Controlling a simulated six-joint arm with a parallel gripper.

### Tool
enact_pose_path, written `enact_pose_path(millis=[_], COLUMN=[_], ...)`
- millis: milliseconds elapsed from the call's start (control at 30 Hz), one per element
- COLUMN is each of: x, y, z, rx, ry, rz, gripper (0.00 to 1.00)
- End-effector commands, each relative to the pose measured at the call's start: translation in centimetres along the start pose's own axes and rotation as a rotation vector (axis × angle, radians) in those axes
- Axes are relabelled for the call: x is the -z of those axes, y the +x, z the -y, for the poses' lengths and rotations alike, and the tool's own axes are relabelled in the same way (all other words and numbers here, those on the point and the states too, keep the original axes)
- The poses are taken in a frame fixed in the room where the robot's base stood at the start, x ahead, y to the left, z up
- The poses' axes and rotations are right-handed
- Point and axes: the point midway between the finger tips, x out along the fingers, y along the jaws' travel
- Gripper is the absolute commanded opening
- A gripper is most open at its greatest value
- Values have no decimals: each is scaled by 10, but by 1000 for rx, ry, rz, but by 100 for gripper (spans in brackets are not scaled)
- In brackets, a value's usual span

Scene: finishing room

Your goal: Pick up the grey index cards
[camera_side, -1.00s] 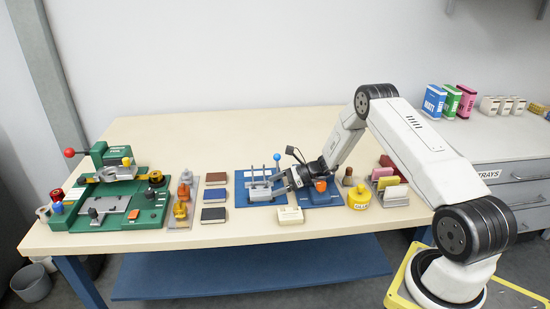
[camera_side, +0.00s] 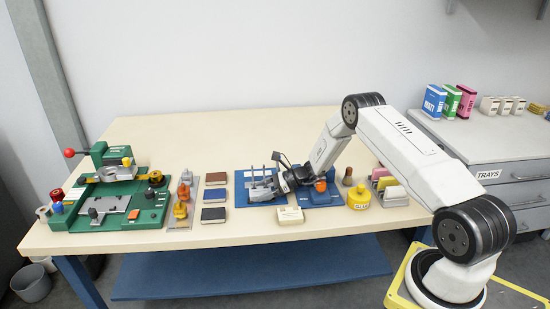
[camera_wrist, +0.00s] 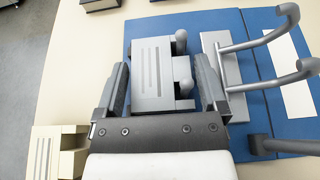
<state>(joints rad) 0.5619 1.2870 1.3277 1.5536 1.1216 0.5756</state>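The grey index cards (camera_wrist: 153,68), a pale grey block with lines on top, lie on the blue board (camera_wrist: 138,25) in the wrist view. Grey rounded pegs (camera_wrist: 183,68) stand close on their right side. My gripper (camera_wrist: 162,80) is open, with one finger left of the cards and the other right of the pegs. I cannot tell whether either finger touches. In the side view my gripper (camera_side: 274,185) is low over the blue board (camera_side: 243,200), tilted down to the left, and largely hides the cards.
Grey upright levers (camera_wrist: 270,55) stand right of the gripper. A cream lined block (camera_wrist: 50,150) lies at lower left, also seen in the side view (camera_side: 290,216). Brown, blue and dark blocks (camera_side: 214,196) lie left of the board. A yellow pot (camera_side: 360,196) stands right.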

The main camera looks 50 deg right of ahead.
Motion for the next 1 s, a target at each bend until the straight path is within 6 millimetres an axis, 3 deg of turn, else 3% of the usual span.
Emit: enact_pose_path(millis=[33, 200, 667, 1000], x=[0, 0, -8, -43], y=[0, 0, -3, -18], z=[0, 0, 0, 1], rx=[0, 0, 0, 0], ry=[0, 0, -2, -3], rz=[0, 0, 1, 1], gripper=[71, 21, 21, 21])
